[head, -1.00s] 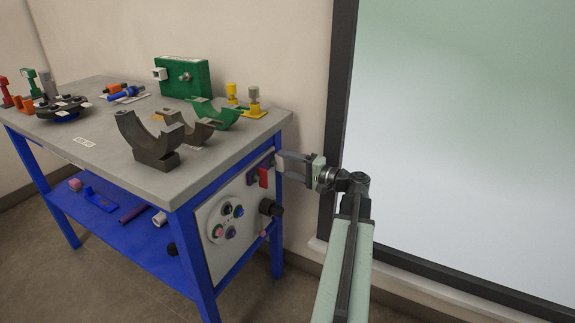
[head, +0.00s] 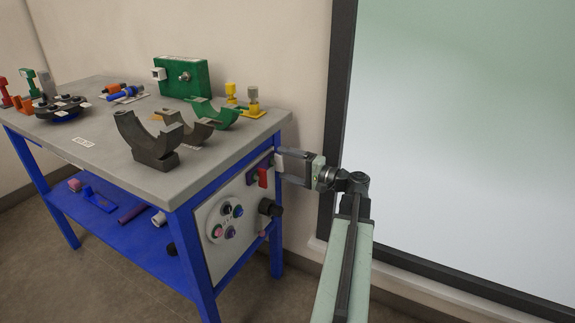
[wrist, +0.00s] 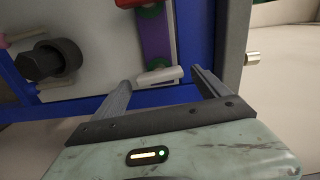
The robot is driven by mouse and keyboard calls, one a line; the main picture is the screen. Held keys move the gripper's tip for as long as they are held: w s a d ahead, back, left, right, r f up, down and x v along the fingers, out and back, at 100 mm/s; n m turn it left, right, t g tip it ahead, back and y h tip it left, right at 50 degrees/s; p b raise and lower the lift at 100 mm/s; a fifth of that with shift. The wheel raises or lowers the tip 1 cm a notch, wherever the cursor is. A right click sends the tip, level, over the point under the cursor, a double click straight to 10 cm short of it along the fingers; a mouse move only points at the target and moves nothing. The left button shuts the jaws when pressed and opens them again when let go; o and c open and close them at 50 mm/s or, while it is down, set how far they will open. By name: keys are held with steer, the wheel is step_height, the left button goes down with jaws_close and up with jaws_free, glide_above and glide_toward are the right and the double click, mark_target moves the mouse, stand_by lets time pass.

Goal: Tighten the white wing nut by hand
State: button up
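The white wing nut (wrist: 158,76) shows in the wrist view as a short, slightly tilted white bar at the lower end of a purple plate. In the head view it is a small pale patch (head: 279,162) at the cart's right side, partly hidden by my fingers. My gripper (wrist: 162,80) is open, with one finger on each side of the nut and a small gap showing on both sides. In the head view my gripper (head: 286,164) reaches in from the right. Fingertip depth relative to the nut is hard to tell.
A red lever (head: 263,177) sits just left of the gripper. A black knob (wrist: 48,62) projects from the panel (head: 246,200). The blue-framed cart has a grey top (head: 90,148) holding clamps and a green block (head: 183,80). Free floor lies right of the cart.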

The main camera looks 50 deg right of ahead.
steer(key=v, duration=0.7)
steer(key=shift+s, duration=0.4)
steer(key=shift+d, duration=0.1)
